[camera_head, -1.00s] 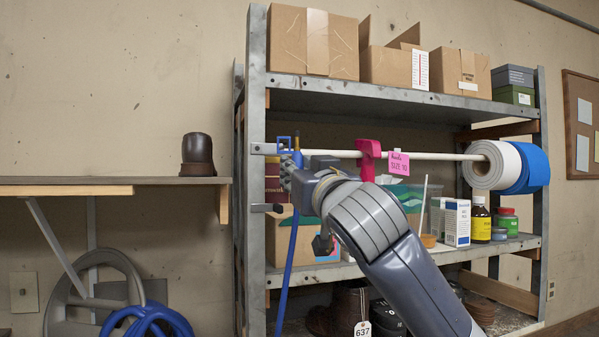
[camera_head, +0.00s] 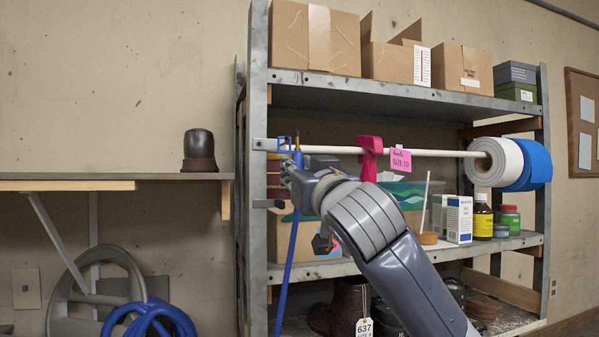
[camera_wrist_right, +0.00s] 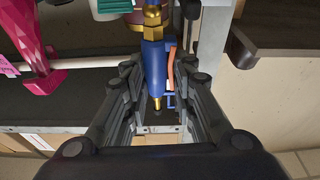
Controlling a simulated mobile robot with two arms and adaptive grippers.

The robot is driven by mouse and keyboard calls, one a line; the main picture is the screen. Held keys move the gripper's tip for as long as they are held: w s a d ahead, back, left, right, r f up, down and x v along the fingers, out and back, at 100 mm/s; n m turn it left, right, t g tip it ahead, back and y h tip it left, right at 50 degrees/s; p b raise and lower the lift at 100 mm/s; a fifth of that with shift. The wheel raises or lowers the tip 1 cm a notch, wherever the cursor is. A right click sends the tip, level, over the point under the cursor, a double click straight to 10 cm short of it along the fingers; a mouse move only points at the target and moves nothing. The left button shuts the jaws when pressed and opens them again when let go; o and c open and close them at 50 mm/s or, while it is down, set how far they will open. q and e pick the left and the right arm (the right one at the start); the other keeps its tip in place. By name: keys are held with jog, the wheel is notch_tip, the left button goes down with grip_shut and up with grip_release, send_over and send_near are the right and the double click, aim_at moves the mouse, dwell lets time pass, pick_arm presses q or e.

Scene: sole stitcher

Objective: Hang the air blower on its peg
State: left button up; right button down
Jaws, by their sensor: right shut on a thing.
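The air blower (camera_head: 298,158) is blue with a brass fitting, and a blue hose (camera_head: 289,262) hangs below it. My right gripper (camera_head: 291,176) is shut on the blower in front of the shelf's left upright. In the right wrist view the blue body (camera_wrist_right: 155,66) lies between the fingers of my right gripper (camera_wrist_right: 160,82), with the brass fitting toward the top. A short dark peg (camera_head: 268,204) sticks out from the left upright, just below and left of the gripper. My left gripper is not in view.
A white rail (camera_head: 335,150) crosses the shelf behind my right gripper, with a pink tool (camera_head: 370,158) hanging on it. Boxes (camera_head: 458,219) and bottles (camera_head: 483,217) stand on the shelf at right. A wall shelf (camera_head: 90,184) is at left.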

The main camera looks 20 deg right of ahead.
dwell(0.4)
jog(key=c, duration=1.2)
grip_release()
jog(key=shift+c, duration=0.2)
jog(key=shift+o, duration=1.4)
jog(key=shift+s, duration=0.15)
jog(key=s+b, duration=0.3)
jog(key=s, duration=0.6)
jog(key=shift+s+d, duration=0.15)
jog(key=shift+s, duration=0.25)
